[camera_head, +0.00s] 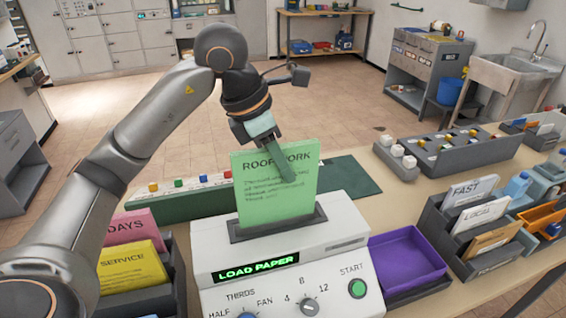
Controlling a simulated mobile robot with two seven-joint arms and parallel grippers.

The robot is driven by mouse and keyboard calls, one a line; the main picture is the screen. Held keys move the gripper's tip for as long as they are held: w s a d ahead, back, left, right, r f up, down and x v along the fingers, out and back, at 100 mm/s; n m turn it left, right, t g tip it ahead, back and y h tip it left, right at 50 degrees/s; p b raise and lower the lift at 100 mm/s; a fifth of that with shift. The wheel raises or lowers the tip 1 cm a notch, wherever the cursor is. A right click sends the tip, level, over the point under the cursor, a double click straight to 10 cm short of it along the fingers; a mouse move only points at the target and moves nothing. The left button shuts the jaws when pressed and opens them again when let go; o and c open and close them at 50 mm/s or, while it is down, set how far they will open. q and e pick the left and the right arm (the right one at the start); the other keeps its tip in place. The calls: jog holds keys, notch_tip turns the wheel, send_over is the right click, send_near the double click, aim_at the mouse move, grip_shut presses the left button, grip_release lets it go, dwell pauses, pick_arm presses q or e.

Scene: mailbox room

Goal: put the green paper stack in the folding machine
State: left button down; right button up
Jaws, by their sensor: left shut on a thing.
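The green paper stack (255,203), printed "ROOF WORK", stands upright with its lower edge inside the dark feed slot (305,220) on top of the folding machine (225,299). The machine is white, and its green display reads "LOAD PAPER". My left gripper (287,166) reaches down over the stack's upper right part and is shut on it, with one finger across the front. The other finger is hidden behind the paper. I cannot tell whether the stack rests on the slot's bottom. My right gripper is not in view.
Pink and yellow paper stacks (132,272) stand in a dark holder at left. A purple tray (405,262) lies right of the machine.

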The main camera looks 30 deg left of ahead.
pick_arm(q)
jog(key=shift+f, duration=0.2)
dwell(0.3)
jog(key=shift+d+f+b, duration=0.1)
jog(key=shift+f+b, duration=1.7)
jog(key=shift+f, duration=0.05)
jog(key=shift+s+d, duration=0.1)
jog(key=shift+d, duration=0.15)
jog(key=shift+f, duration=0.2)
